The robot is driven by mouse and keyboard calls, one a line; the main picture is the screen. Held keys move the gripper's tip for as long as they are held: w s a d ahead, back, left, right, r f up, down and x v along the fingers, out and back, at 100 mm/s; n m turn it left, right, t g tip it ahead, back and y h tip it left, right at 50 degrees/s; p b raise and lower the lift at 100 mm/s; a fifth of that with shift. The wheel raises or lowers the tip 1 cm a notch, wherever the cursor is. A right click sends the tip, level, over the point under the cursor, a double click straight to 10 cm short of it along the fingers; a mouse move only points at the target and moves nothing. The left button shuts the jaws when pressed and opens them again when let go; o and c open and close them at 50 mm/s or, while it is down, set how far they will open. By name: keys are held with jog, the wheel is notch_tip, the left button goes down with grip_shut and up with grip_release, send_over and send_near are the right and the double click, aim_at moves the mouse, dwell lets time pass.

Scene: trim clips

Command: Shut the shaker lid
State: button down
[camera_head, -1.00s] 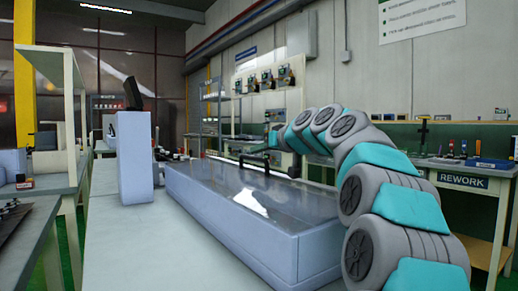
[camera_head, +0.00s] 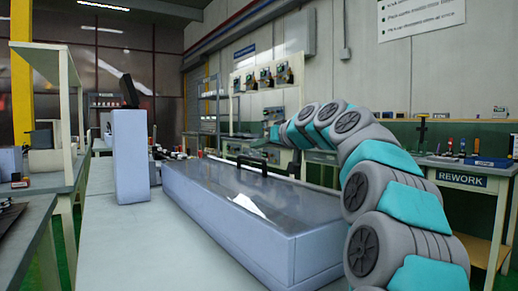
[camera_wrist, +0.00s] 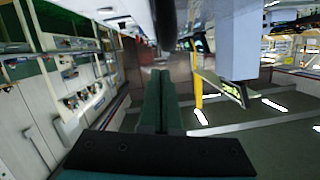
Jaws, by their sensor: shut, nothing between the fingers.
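The shaker (camera_head: 235,230) is a long pale blue-grey box on the bench. Its glossy see-through lid (camera_head: 230,195) lies flat along the top, with no gap visible at the near edge. A black handle (camera_head: 266,167) stands on the far right edge of the lid. My arm arches over from the right, and its end is beyond the handle, small in the head view. In the wrist view my gripper (camera_wrist: 159,74) shows two green fingers together, with nothing between them. A dark, blurred bar (camera_wrist: 165,22) shows past the fingertips, probably the handle; I cannot tell whether they touch.
A pale upright column (camera_head: 130,157) with a black tilted screen (camera_head: 129,91) stands left of the shaker; it appears upside down in the wrist view (camera_wrist: 238,40). The bench (camera_head: 120,240) is clear at the front. A rework table (camera_head: 462,180) stands at the right.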

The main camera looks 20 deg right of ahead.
jog(key=r+b+v, duration=0.1)
jog(key=v, duration=0.9)
jog(key=shift+d+r+b, duration=0.2)
jog(key=shift+r+b, duration=0.1)
jog(key=shift+r, duration=0.1)
jog(key=shift+s, duration=0.2)
